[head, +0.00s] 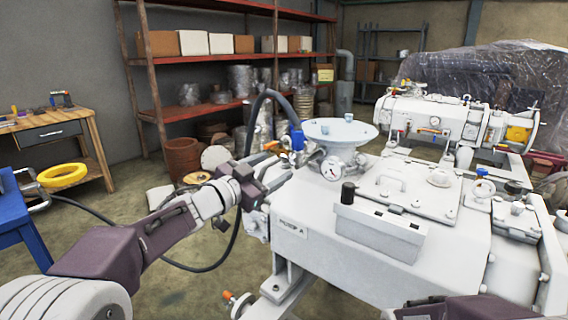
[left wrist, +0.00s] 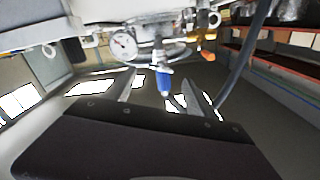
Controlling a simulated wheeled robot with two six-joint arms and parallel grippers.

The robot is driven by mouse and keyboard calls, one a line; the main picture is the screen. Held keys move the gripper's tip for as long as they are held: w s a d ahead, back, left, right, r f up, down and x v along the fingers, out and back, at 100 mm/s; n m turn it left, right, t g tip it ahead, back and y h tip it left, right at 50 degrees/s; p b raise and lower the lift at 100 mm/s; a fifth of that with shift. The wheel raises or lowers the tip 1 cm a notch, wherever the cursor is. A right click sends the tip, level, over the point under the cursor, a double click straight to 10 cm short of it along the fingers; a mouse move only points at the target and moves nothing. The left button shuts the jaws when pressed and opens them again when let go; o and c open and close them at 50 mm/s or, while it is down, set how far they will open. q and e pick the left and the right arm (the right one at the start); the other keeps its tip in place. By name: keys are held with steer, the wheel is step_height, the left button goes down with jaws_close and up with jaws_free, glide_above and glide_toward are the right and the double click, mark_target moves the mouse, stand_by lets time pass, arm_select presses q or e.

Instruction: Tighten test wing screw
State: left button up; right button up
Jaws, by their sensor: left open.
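I cannot tell for certain which of these is the test wing screw. My left gripper (head: 282,165) is open close to these fittings; its two fingers show in the left wrist view (left wrist: 158,78). Contact is not clear. My right gripper is out of view.
The white machine (head: 290,222) fills the middle and right, with a pale dish (head: 340,130) on top. A dark hose (head: 252,118) loops close behind my left gripper.

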mark_target(285, 160)
arm_select(q)
steer(key=x, duration=0.5)
steer(key=shift+w+f, duration=0.1)
steer(key=shift+w, duration=0.15)
steer(key=c, duration=1.4)
steer(key=shift+m, duration=0.4)
steer(key=shift+m+p, duration=0.35)
steer(key=shift+m, duration=0.15)
